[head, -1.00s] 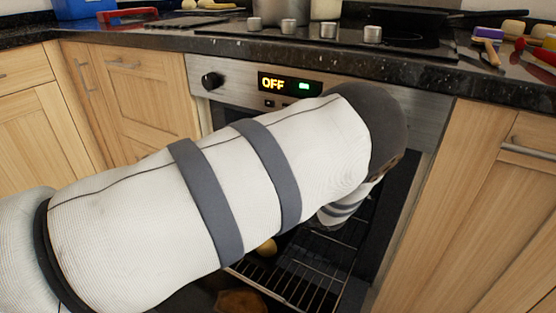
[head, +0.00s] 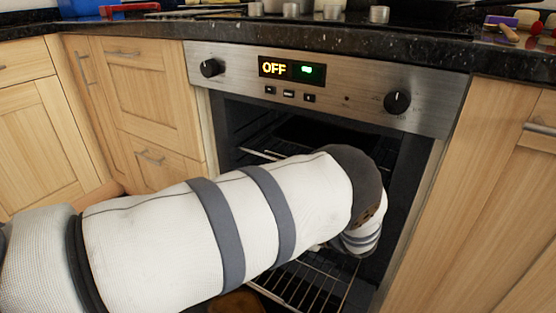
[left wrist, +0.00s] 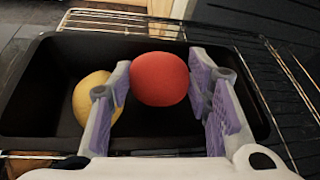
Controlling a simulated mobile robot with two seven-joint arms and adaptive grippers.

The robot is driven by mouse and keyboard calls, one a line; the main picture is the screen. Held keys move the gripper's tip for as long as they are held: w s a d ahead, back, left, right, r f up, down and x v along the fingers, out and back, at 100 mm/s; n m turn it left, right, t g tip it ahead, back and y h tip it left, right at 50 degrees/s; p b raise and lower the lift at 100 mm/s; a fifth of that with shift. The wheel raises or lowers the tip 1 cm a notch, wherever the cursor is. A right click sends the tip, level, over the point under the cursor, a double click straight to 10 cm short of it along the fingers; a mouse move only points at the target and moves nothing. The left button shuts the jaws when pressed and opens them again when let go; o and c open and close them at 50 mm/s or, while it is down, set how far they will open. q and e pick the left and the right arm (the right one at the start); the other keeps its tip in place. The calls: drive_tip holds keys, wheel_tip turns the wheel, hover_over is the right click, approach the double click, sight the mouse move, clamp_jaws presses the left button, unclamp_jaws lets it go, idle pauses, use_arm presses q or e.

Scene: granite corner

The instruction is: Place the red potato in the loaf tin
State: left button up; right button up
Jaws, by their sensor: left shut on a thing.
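The red potato (left wrist: 160,72) is between the fingers of my left gripper (left wrist: 160,80), which is shut on it. The black loaf tin (left wrist: 45,90) lies below and around the potato in the left wrist view. I cannot tell whether the potato touches the tin's floor. A yellow potato (left wrist: 92,97) is in the tin, left of the red one and partly behind a finger. In the head view my left arm reaches into the oven and hides the tin and potato. My right gripper is not in view.
The oven (head: 320,85) is open, with wire racks (head: 300,287) inside. A rack (left wrist: 270,75) also shows beside the tin in the left wrist view. A brown item (head: 237,302) lies below my arm. The granite worktop (head: 300,35) holds pans and other items above.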

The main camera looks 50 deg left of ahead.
use_arm(q)
drive_tip(key=shift+s+d+f, duration=0.1)
drive_tip(key=shift+s+f, duration=0.05)
drive_tip(key=shift+f, duration=0.35)
drive_tip(key=o, duration=0.8)
drive_tip(key=shift+o, duration=0.5)
drive_tip(key=shift+s+f, duration=0.1)
drive_tip(key=shift+r, duration=0.2)
drive_tip(key=shift+d+r+p, duration=0.2)
drive_tip(key=shift+r+p, duration=0.2)
drive_tip(key=shift+r, duration=0.25)
drive_tip(key=v, duration=1.1)
drive_tip(key=shift+w+d, duration=0.2)
drive_tip(key=shift+w, duration=0.15)
